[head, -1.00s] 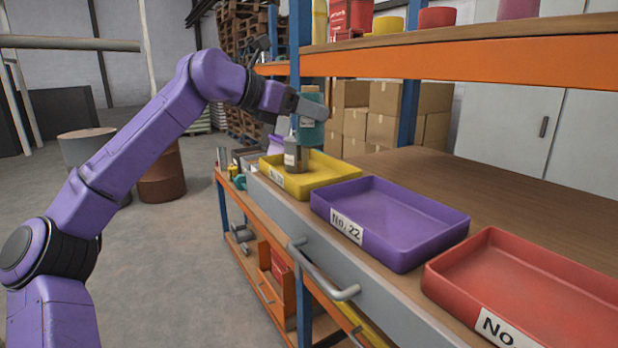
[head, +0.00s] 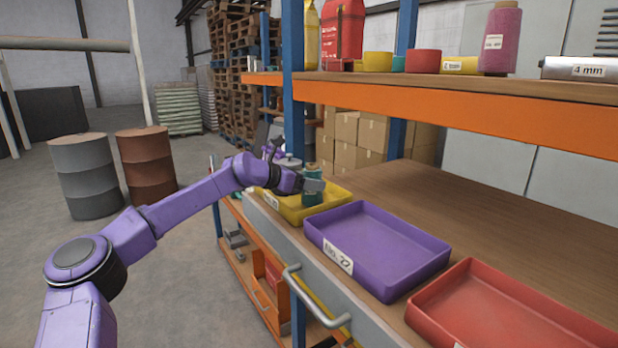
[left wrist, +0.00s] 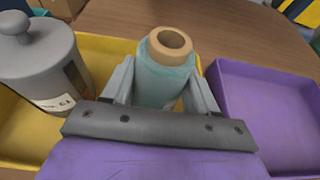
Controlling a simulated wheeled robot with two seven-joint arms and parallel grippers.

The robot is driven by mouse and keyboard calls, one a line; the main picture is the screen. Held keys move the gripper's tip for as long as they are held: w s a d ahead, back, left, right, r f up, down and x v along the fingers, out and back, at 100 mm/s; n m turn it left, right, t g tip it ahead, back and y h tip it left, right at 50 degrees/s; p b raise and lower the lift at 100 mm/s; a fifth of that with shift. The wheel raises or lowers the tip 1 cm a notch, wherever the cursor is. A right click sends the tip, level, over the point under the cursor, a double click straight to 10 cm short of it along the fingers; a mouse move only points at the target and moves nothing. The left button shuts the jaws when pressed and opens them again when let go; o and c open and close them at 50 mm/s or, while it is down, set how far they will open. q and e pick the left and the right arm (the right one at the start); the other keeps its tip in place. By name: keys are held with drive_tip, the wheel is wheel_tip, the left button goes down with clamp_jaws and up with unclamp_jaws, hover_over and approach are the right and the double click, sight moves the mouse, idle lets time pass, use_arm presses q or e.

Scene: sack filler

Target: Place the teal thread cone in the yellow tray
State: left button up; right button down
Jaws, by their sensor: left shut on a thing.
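The teal thread cone (head: 312,192) is upright between the fingers of my left gripper (head: 313,185). In the left wrist view the cone (left wrist: 163,83) shows its tan core end up, with a grey finger on each side. I cannot tell whether the cone's base touches the tray floor. My right gripper is not in view.
A grey lidded canister (left wrist: 38,62) stands in the yellow tray, left of the cone. The purple tray (head: 375,250) and a red tray (head: 520,310) lie to the right. An orange-edged shelf (head: 440,105) with goods runs above. The wooden bench behind the trays is clear.

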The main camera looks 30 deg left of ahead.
use_arm(q)
drive_tip(key=shift+f+b, duration=0.15)
drive_tip(key=shift+b, duration=0.2)
drive_tip(key=o, duration=1.1)
drive_tip(key=shift+r+p, duration=0.3)
drive_tip(key=shift+p, duration=0.05)
drive_tip(key=shift+s+a+b, duration=0.15)
drive_tip(key=shift+s+b, duration=0.2)
drive_tip(key=shift+s, duration=0.05)
drive_tip(key=shift+b+v, duration=1.75)
drive_tip(key=shift+v, duration=3.85)
